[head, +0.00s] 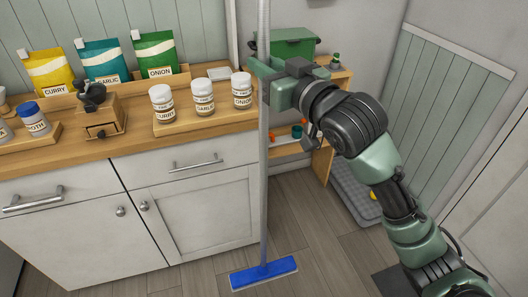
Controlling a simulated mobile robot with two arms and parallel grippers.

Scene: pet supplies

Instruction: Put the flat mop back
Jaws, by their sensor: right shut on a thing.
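The flat mop (264,190) has a long grey pole and a flat blue head (264,273). It stands nearly upright in front of the counter, with its head at or just over the wooden floor; I cannot tell whether it touches. The top of the pole runs out of the picture. My right gripper (264,82) is shut around the pole at about counter height, its arm coming in from the right. My left gripper is not in view.
A wooden counter (140,144) with white cabinets stands at left, bearing labelled jars (203,98), bags (101,63) and a grinder (103,110). Behind my right arm is a wooden shelf (322,165) with a green box (292,47). A grey mat (357,195) lies on the floor. Floor is clear around the mop head.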

